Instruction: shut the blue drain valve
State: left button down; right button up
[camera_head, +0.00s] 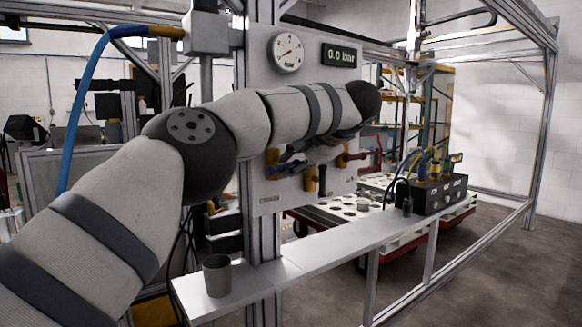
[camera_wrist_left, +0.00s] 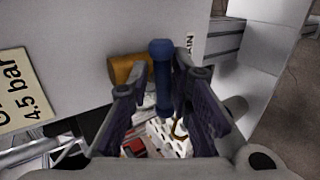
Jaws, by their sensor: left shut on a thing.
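The blue drain valve handle (camera_wrist_left: 161,78) stands upright in the left wrist view, in front of a brass valve body (camera_wrist_left: 127,70). A partly hidden label ending in "AIN" is beside it. My left gripper (camera_wrist_left: 157,82) has a finger on each side of the blue handle and is shut on it. In the head view my left arm reaches across to the valve panel (camera_head: 262,80), and the left gripper (camera_head: 300,160) is at the panel's lower part. My wrist and fingers hide much of the valve there. My right gripper is not in view.
A round gauge (camera_head: 287,52) and a display (camera_head: 341,55) reading 0.0 bar are on the panel. A red-handled valve (camera_head: 354,157) is right of my gripper. A grey cup (camera_head: 217,276) and a black connector box (camera_head: 432,195) stand on the shelf (camera_head: 330,248).

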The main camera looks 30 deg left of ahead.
pick_arm(q)
jog(key=shift+d+f, duration=0.2)
jog(key=shift+f, duration=0.3)
jog(key=c, duration=1.6)
grip_release()
jog(key=shift+d+r, duration=0.1)
jog(key=shift+r, duration=0.1)
jog(key=shift+a+r, duration=0.2)
jog(key=v, duration=1.2)
jog(key=shift+w, duration=0.2)
